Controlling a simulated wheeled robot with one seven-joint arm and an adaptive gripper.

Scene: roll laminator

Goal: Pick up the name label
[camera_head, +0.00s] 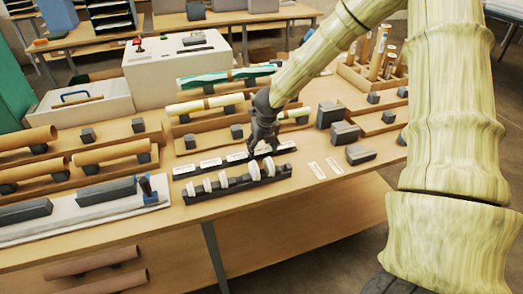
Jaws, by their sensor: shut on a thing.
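Several white name labels lie in a dark strip, such as this label (210,163) on the bench. The dark strip (285,147) runs behind a rack of white rings. My gripper (263,150) points down over the right part of the strip, with its fingertips close together at the strip. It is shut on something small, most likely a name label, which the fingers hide. I cannot tell whether that thing is still in the strip or lifted. Two more white labels (317,170) lie flat on the bench to the right of the rack.
The dark rack (236,186) with white rings (254,171) stands just in front of my gripper. Grey blocks (344,133) stand to the right. Rolls (205,104) on cradles and a white machine (178,70) are behind. The bench front right of the rack is mostly clear.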

